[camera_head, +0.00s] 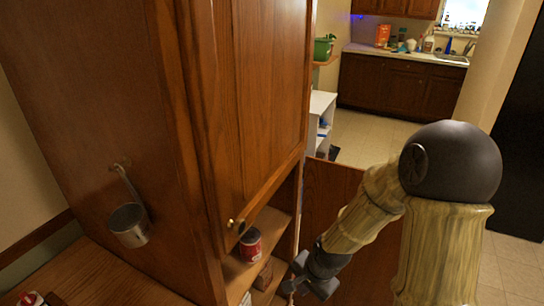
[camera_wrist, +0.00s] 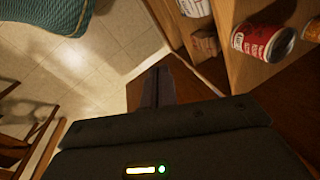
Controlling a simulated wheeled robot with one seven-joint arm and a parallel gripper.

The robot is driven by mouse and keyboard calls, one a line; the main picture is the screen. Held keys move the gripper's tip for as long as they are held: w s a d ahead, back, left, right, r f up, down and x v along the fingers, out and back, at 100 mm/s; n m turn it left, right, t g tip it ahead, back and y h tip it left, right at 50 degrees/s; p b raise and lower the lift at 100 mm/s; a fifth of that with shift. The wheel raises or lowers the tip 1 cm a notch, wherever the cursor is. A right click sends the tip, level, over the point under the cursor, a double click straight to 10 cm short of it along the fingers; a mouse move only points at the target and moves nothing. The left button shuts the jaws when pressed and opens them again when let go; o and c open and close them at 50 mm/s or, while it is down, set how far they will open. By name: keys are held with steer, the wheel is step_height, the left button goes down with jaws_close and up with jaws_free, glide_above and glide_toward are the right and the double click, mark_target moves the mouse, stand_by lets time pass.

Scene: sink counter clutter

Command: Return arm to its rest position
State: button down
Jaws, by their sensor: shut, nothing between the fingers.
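My arm comes in from the right in the head view and reaches down and left to my gripper (camera_head: 292,287), beside the open lower part of a wooden cabinet (camera_head: 250,90). In the wrist view my gripper (camera_wrist: 158,78) points away with its fingers together and nothing between them. A red can (camera_head: 250,244) stands on a cabinet shelf close to the left of my gripper. The can also shows at the upper right of the wrist view (camera_wrist: 262,42).
An open wooden door panel (camera_head: 325,195) stands behind my forearm. A metal ladle (camera_head: 129,222) hangs on the cabinet's side. A brown box (camera_wrist: 206,43) sits on a lower shelf. A chair (camera_wrist: 30,135) and tiled floor (camera_wrist: 95,55) lie to the left in the wrist view.

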steer(key=s+d+r+n+h, duration=0.1)
steer(key=s+d+r+n, duration=0.2)
steer(key=r+n, duration=0.1)
steer(key=s+d+r+n+h+p, duration=0.1)
steer(key=s+d+r+n, duration=0.2)
steer(key=r, duration=0.3)
steer(key=shift+s+d+r+n+t, duration=0.15)
steer(key=shift+d+r+n+t, duration=0.3)
steer(key=shift+n, duration=0.45)
steer(key=c, duration=2.1)
jaws_free()
steer(key=shift+d+f, duration=0.1)
steer(key=o, duration=0.7)
